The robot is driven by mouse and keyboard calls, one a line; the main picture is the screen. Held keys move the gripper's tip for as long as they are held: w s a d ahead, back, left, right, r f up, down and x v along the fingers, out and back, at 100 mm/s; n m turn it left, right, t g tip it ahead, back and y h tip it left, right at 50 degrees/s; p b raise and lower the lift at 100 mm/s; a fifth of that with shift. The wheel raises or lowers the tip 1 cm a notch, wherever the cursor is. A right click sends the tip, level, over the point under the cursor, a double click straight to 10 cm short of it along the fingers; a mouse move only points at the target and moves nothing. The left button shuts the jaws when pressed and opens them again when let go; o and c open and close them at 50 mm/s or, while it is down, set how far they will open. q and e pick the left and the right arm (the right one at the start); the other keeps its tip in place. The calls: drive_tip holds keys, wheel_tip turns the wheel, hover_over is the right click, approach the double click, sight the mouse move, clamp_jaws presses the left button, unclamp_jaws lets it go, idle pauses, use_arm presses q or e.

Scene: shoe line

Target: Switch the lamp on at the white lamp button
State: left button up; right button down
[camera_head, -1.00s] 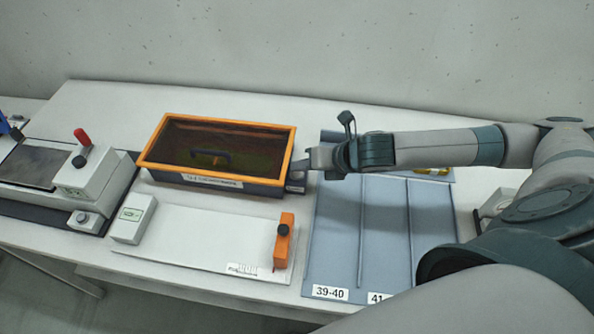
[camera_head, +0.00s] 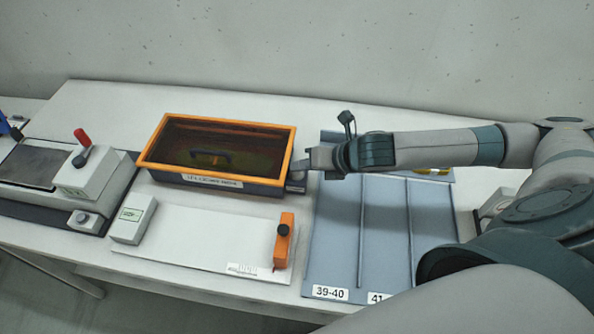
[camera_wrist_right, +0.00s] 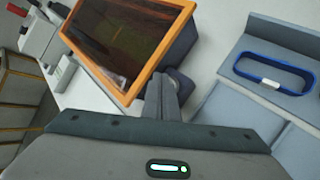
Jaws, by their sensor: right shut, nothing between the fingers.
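The lamp box (camera_head: 216,179) has an orange frame around a dark, see-through lid; a blue handle-shaped item shows dimly inside. It also shows in the right wrist view (camera_wrist_right: 128,88). My right gripper (camera_head: 302,166) is shut and empty, with its fingertips at the right end of the box. In the right wrist view its closed fingers (camera_wrist_right: 163,97) reach a dark grey part at the box's end. The white lamp button itself is not clearly visible; the fingers cover that spot. My left gripper is not in view.
A blue-grey tray (camera_head: 335,240) with lanes labelled 39-40 and 41 lies under my right arm. A white board (camera_head: 205,238) with an orange slider (camera_head: 284,240) lies in front. A white box (camera_head: 133,218) and a red-handled machine (camera_head: 92,175) stand left.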

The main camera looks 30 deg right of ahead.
sight(301, 175)
drive_tip(key=shift+f, duration=0.45)
idle(0.4)
drive_tip(key=shift+r+p, duration=0.45)
drive_tip(key=shift+p, duration=0.4)
wheel_tip(301, 175, up, 6)
drive_tip(key=p, duration=0.6)
